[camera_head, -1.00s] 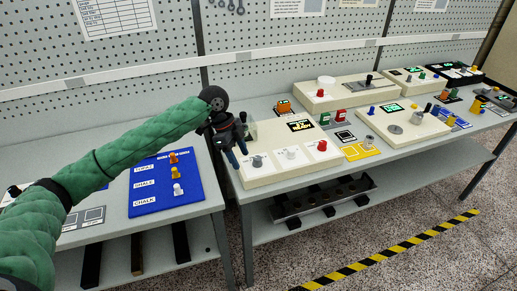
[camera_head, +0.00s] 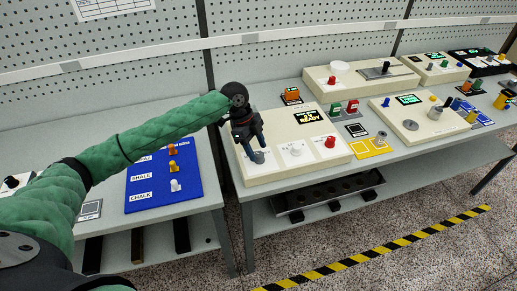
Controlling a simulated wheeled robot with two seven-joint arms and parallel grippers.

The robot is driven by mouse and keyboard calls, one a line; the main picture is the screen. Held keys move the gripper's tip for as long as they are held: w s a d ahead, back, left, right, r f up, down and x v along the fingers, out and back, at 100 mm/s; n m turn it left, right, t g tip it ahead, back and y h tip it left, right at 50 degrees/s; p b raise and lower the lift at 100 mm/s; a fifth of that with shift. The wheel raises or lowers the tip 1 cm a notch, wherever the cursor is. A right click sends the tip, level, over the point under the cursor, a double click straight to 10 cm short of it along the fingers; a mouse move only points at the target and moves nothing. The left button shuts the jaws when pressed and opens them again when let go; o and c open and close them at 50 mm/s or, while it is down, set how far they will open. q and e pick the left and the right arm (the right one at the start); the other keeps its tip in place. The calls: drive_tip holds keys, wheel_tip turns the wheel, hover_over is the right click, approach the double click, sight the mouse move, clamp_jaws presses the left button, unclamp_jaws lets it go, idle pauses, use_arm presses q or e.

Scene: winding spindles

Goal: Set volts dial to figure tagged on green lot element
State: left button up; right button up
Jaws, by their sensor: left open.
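A cream console (camera_head: 289,160) on the right bench carries a grey dial (camera_head: 258,157), a white dial (camera_head: 295,148) and a red dial (camera_head: 330,141). Their labels are too small to read, so I cannot tell which is volts. A green element (camera_head: 336,109) stands behind the console, beside a red one (camera_head: 352,106). Any figure tagged on the green one is unreadable. My left gripper (camera_head: 254,146) is open, pointing down, with its fingers at the grey dial and partly hiding it. Contact is unclear. My right gripper is not in view.
A blue board (camera_head: 150,196) with orange, yellow and white pegs lies on the left bench. An orange piece (camera_head: 291,95) stands behind the console. More consoles (camera_head: 420,125) fill the bench to the right. A pegboard wall stands behind.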

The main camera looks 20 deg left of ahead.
use_arm(q)
drive_tip(key=shift+d+f, duration=0.2)
drive_tip(key=shift+f, duration=0.25)
drive_tip(key=shift+s+d+f, duration=0.15)
drive_tip(key=shift+s+f, duration=0.1)
drive_tip(key=shift+f, duration=0.25)
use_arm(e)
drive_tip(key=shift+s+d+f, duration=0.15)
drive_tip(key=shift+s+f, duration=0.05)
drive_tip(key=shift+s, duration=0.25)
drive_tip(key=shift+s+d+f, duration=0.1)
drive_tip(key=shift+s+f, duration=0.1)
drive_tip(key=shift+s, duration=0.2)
use_arm(q)
drive_tip(key=shift+w, duration=0.1)
drive_tip(key=c, duration=1)
drive_tip(key=shift+o, duration=0.2)
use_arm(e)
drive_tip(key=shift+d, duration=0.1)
